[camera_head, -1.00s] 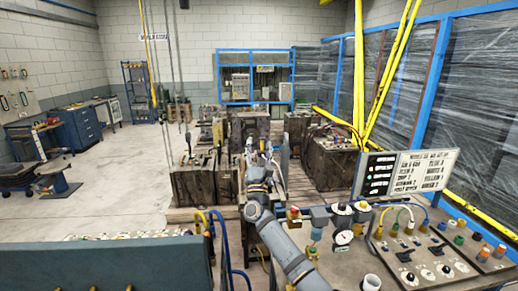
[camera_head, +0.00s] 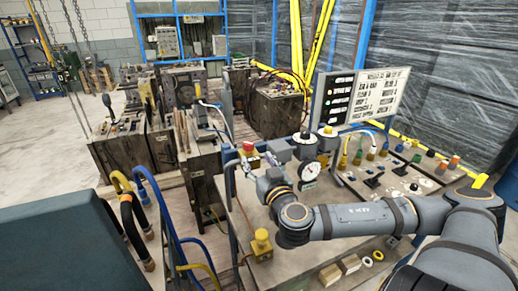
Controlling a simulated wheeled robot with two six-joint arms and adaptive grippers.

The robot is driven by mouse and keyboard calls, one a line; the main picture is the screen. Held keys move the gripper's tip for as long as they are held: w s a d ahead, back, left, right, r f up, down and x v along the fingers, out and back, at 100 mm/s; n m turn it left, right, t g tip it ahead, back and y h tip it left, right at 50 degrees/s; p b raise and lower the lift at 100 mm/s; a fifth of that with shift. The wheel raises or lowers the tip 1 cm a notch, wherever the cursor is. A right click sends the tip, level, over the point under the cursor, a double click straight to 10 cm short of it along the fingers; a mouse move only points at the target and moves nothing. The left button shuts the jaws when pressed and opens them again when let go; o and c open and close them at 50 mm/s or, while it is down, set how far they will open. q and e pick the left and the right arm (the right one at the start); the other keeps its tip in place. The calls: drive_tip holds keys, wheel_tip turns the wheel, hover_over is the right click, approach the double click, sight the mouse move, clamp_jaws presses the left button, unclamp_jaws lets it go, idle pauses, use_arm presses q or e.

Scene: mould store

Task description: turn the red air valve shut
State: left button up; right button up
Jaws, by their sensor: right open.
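The red air valve (camera_head: 248,146) is a small red knob at the near left end of the bench's fittings, beside a grey block (camera_head: 279,150) and a round white pressure gauge (camera_head: 308,171). My right arm comes in from the lower right and bends up over the bench. My right gripper (camera_head: 243,166) is open at the arm's end, just below the red knob in the picture. Its fingers are small and hard to make out, and I cannot tell whether they touch the valve. My left gripper is out of view.
The bench (camera_head: 226,225) carries a yellow knob (camera_head: 262,242), small blocks and rings near its front, and a switch panel under a tilted sign board (camera_head: 358,98). Blue and yellow hoses (camera_head: 163,205) stand at the left. Dark mould blocks (camera_head: 140,140) fill the floor behind.

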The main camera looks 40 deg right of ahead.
sight(249, 145)
drive_tip(key=b+x, duration=0.4)
drive_tip(key=shift+s+d+r+b, duration=0.1)
drive_tip(key=shift+d+r+b, duration=0.1)
drive_tip(key=shift+b, duration=0.15)
drive_tip(key=shift+w, duration=0.3)
drive_tip(key=x, duration=0.4)
drive_tip(key=shift+w+r+p, duration=0.15)
drive_tip(key=shift+r+p, duration=0.15)
drive_tip(key=shift+w+d+f, duration=0.1)
drive_tip(key=shift+w+d, duration=0.05)
drive_tip(key=shift+w, duration=0.3)
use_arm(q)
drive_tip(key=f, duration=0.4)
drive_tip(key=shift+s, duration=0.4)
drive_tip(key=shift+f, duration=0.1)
use_arm(e)
clamp_jaws()
